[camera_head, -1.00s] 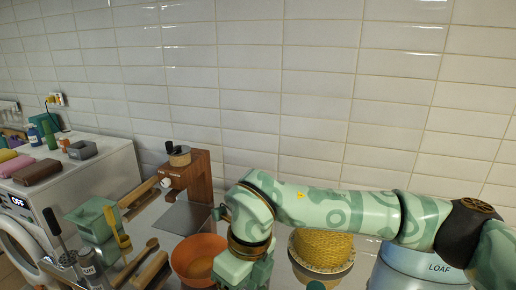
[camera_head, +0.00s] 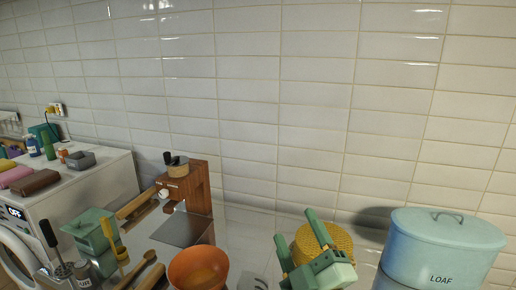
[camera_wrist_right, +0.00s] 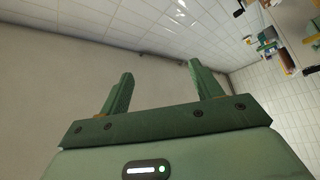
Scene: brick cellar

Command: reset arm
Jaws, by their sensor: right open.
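My right gripper (camera_head: 298,236) shows at the bottom of the head view, right of centre, with its two green fingers apart and nothing between them. It is in front of a yellow woven basket (camera_head: 338,240) and partly hides it. In the right wrist view the gripper (camera_wrist_right: 158,80) has its fingers spread, with only wall and ceiling beyond them. My left gripper is in neither view.
An orange bowl (camera_head: 198,268) stands left of the gripper. A blue LOAF bin (camera_head: 445,245) is at the right. A wooden coffee machine (camera_head: 195,190), a green box (camera_head: 88,229) and a white washer (camera_head: 85,190) stand at the left. A tiled wall (camera_head: 300,100) closes the back.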

